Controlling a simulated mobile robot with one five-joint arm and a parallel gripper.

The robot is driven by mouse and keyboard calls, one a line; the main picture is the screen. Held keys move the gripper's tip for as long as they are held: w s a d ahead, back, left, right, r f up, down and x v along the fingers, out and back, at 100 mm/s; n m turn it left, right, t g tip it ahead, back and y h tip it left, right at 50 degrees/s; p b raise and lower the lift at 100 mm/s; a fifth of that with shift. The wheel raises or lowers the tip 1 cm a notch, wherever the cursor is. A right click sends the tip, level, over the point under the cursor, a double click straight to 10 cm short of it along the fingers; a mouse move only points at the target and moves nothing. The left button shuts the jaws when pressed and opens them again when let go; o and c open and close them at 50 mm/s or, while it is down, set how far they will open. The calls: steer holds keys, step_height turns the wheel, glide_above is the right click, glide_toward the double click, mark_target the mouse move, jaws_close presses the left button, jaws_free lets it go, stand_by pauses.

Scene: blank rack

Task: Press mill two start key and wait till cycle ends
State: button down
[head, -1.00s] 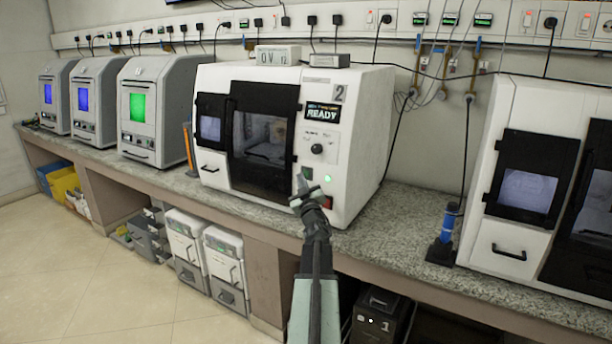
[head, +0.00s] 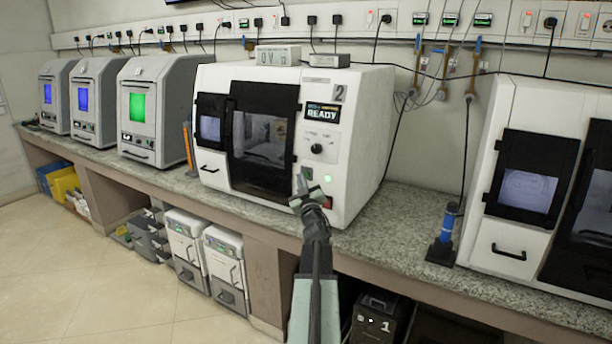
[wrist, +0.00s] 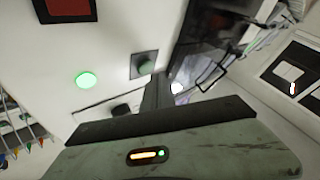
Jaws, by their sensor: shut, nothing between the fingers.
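Mill two (head: 355,130) is the white machine marked "2" at the middle of the bench, with a dark-windowed door. Its display (head: 322,112) reads READY. Low on its front are a square-mounted green key (head: 308,173), a lit green lamp (head: 327,179) and a red switch (head: 328,202). In the wrist view, the green key (wrist: 145,65), lit lamp (wrist: 86,80) and red switch (wrist: 68,8) show on the white panel. My gripper (head: 302,181) is shut and empty, its tip close to the green key. I cannot tell whether they touch. The tip (wrist: 158,88) partly shows in the wrist view.
A similar white machine (head: 520,180) stands at the right, with a blue cylinder on a dark stand (head: 446,228) beside it. Three grey machines with lit screens line the bench (head: 400,220) at left. The floor (head: 90,270) at front left is clear.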

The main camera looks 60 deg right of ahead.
steer(key=shift+d, duration=0.1)
stand_by(0.3)
steer(key=shift+d, duration=0.35)
